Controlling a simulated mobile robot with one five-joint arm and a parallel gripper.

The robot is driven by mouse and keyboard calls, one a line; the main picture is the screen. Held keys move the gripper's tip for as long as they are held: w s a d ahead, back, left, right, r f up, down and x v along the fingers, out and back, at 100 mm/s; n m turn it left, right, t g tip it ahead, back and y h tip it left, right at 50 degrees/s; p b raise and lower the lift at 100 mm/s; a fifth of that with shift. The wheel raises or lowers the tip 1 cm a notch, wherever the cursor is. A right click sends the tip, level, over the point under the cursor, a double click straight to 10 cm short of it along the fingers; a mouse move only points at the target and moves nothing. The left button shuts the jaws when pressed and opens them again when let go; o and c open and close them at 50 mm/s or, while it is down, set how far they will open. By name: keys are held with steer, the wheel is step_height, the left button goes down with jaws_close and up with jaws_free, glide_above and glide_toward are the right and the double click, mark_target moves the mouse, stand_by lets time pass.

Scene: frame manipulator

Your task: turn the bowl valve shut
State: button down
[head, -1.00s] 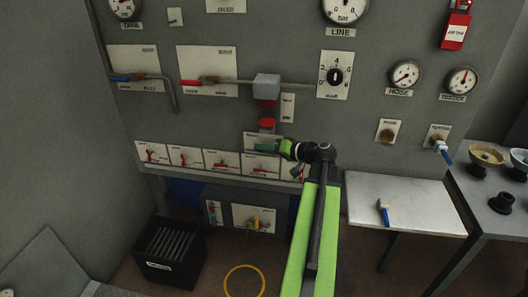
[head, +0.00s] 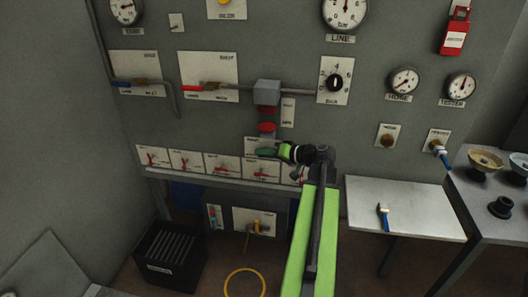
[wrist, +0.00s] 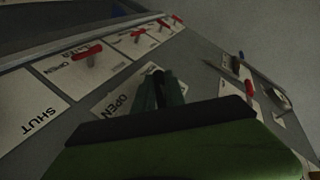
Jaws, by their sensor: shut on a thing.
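My gripper (head: 266,152) is at the panel below the small grey block with red parts, in front of a white label plate (head: 253,143). In the wrist view my gripper (wrist: 163,92) has its dark green fingers close together around a dark thin part (wrist: 158,77), which I take for the bowl valve's handle. Most of that handle is hidden by the fingers. A plate beneath it reads OPEN (wrist: 121,103), and a plate at the left reads SHUT (wrist: 38,125).
A row of red-levered valves (head: 222,166) runs just below my gripper. The grey block (head: 266,92) sits above it. A black crate (head: 168,258) is on the floor.

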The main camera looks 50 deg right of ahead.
steer(key=r+g+p, duration=0.1)
steer(key=p, duration=0.3)
steer(key=shift+n+g+h, duration=0.3)
steer(key=shift+g+h, duration=0.1)
steer(key=g+p, duration=0.1)
steer(key=p, duration=0.1)
steer(key=shift+g+h+p, duration=0.3)
steer(key=shift+p, duration=0.05)
steer(key=g+p, duration=0.1)
steer(key=g+h+p, duration=0.1)
steer(key=p, duration=0.1)
steer(key=shift+f+n, duration=0.25)
steer(key=shift+n, duration=0.15)
steer(key=shift+f+n+g+h+p, duration=0.15)
steer(key=shift+g+h+p, duration=0.3)
steer(key=shift+g+p, duration=0.3)
steer(key=shift+f+n+g+h+p, duration=0.15)
steer(key=shift+g+h+p, duration=0.3)
steer(key=shift+g+p, duration=0.25)
steer(key=c, duration=1.7)
jaws_free()
